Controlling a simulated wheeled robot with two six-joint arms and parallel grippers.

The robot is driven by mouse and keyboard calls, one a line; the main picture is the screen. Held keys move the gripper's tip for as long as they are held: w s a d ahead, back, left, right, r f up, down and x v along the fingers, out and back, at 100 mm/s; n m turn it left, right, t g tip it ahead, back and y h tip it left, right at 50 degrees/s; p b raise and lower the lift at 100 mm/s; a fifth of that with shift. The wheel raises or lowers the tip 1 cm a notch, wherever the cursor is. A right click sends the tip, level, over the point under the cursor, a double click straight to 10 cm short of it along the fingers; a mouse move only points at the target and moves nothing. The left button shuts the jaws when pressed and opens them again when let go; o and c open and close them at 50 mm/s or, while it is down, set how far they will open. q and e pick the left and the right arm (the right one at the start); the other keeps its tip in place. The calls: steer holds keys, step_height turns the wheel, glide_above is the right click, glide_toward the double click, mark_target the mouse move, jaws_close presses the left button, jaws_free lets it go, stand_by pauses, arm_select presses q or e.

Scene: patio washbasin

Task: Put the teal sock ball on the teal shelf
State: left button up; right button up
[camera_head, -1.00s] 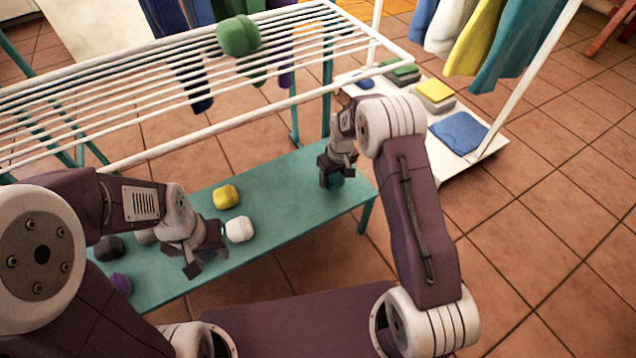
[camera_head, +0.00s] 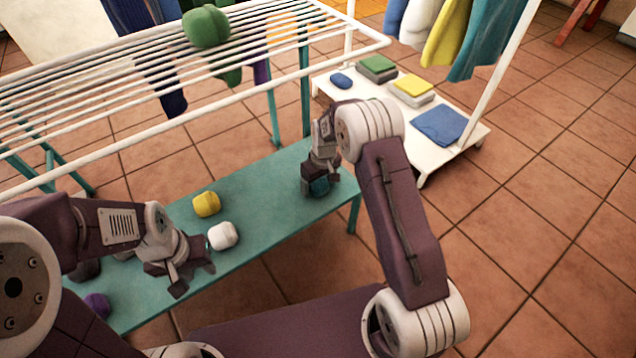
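The teal sock ball (camera_head: 319,188) is low over or on the right end of the teal shelf (camera_head: 270,193), a long low bench. I cannot tell whether it touches the surface. My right gripper (camera_head: 320,184) points down with its fingers close on both sides of the ball and looks shut on it; the fingers hide part of the ball. My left gripper (camera_head: 190,277) is open and empty over the shelf's front edge, left of the white sock ball (camera_head: 223,236). A yellow sock ball (camera_head: 206,204) lies on the shelf behind the white one.
A purple ball (camera_head: 97,304) and dark ball (camera_head: 86,268) lie at the shelf's left end. A white drying rack (camera_head: 300,64) with a green ball (camera_head: 206,27) stands behind. A low white platform (camera_head: 455,157) with folded cloths is right. The shelf is clear between the yellow and teal balls.

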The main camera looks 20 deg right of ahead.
mark_target(320, 182)
steer(key=r+p, duration=0.1)
steer(key=r, duration=0.1)
steer(key=r+p, duration=0.2)
steer(key=r, duration=0.1)
steer(key=s+r+p, duration=0.1)
steer(key=r+p, duration=0.1)
steer(key=r, duration=0.1)
steer(key=shift+d, duration=0.25)
arm_select(q)
step_height(320, 182, up, 5)
steer(key=shift+f, duration=0.1)
arm_select(e)
steer(key=s+r+m, duration=0.2)
steer(key=s+r, duration=0.2)
steer(key=s, duration=0.7)
steer(key=s+d+r+m, duration=0.1)
steer(key=s+r, duration=0.3)
steer(key=s, duration=0.8)
steer(key=shift+s+d+m, duration=0.25)
steer(key=shift+m, duration=0.35)
steer(key=shift+s+f, duration=0.1)
